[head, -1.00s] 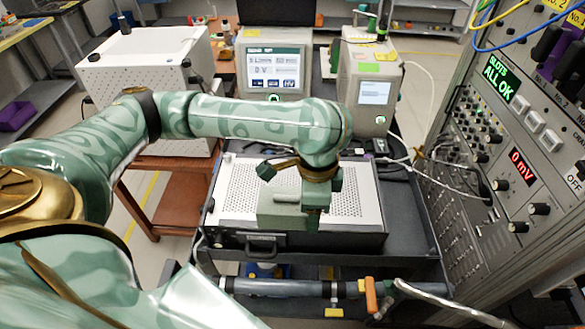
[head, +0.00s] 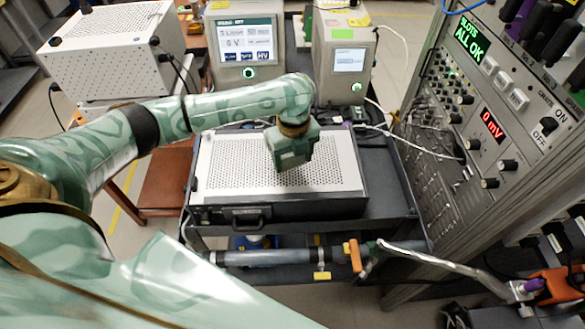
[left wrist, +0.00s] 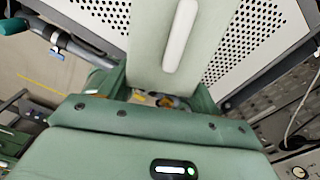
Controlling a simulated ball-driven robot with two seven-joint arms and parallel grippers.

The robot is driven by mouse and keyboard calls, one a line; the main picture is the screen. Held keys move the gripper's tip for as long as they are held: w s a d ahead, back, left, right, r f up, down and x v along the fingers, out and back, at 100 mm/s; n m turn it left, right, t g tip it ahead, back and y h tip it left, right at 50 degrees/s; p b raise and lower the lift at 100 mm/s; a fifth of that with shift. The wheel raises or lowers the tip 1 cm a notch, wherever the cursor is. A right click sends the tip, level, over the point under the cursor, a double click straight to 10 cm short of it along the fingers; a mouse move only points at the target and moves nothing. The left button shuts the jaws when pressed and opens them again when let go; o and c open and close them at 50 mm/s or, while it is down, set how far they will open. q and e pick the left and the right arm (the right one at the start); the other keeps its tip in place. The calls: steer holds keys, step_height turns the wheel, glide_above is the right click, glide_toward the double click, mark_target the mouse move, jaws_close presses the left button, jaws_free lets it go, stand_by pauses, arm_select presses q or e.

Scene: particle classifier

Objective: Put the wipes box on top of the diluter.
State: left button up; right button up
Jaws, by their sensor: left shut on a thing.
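The wipes box (left wrist: 150,45) is pale green with a white strip on its top. In the left wrist view it sits between the fingers of my left gripper (left wrist: 158,92), which is shut on it. In the head view my left gripper (head: 292,148) hangs over the perforated white top of a black-fronted unit (head: 225,165) on the cart. There I cannot tell the box apart from the green gripper, and its height over the top is unclear. No label marks the diluter; I cannot tell whether it is this unit or the white perforated box (head: 110,60) at left. My right gripper is not in view.
Two instruments with screens, a wider one (head: 243,85) and a narrower one (head: 340,90), stand behind the unit. A tall control rack (head: 470,140) closes off the right. Cables run beside the unit. A pipe (head: 275,257) crosses the cart's front.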

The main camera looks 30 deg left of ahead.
mark_target(292, 173)
arm_select(q)
steer(key=w+f, duration=0.1)
steer(key=w+a+f, duration=0.1)
steer(key=shift+f+b, duration=0.3)
steer(key=shift+b, duration=0.1)
steer(key=f, duration=0.1)
steer(key=f+b, duration=0.1)
steer(key=f, duration=0.1)
steer(key=shift+w+a+f, duration=0.15)
steer(key=shift+a+f, duration=0.05)
steer(key=shift+f, duration=0.05)
steer(key=shift+r, duration=0.1)
steer(key=o, duration=1.1)
steer(key=shift+c, duration=0.2)
step_height(292, 173, up, 11)
steer(key=p, duration=0.3)
steer(key=shift+r+p, duration=0.4)
steer(key=shift+r, duration=0.1)
